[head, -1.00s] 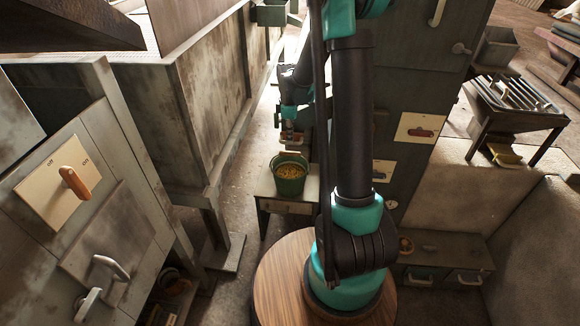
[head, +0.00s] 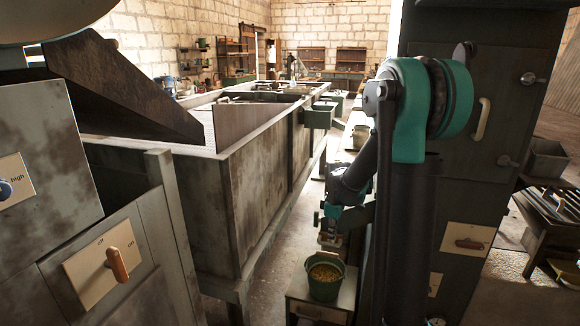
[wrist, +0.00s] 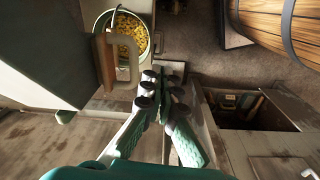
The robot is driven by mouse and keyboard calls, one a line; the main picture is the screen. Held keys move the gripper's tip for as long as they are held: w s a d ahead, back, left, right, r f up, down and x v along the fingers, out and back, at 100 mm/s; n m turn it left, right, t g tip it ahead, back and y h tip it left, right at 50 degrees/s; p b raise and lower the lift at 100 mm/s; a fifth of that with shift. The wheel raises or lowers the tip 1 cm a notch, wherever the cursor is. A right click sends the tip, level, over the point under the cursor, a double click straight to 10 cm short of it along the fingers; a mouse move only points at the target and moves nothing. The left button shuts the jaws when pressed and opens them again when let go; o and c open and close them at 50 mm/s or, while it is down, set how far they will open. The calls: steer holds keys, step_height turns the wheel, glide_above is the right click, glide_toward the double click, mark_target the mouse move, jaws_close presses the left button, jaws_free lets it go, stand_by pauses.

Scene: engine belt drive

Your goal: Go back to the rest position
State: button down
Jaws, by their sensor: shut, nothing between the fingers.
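My gripper (wrist: 162,90) is shut and empty in the wrist view, its fingertips together. It points down over the floor beside a green bucket (wrist: 133,27) of yellow pieces. The bucket stands on a small grey table (head: 338,308). I cannot tell from the head view how far the fingers are above it.
A long grey tank (head: 250,190) runs along the left of the aisle. A panel with an orange-handled off/on switch (head: 117,264) is in front left. A tall dark cabinet (head: 470,130) stands right of my arm. A wooden barrel (wrist: 285,20) shows in the wrist view.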

steer(key=s+d+f+m+t, duration=0.1)
steer(key=s+d+m+t, duration=0.1)
steer(key=s+m, duration=1)
steer(key=s+t, duration=0.1)
steer(key=s, duration=0.9)
steer(key=shift+s+d+m+t, duration=0.15)
steer(key=shift+d+m+t, duration=0.05)
steer(key=shift+m+t, duration=0.1)
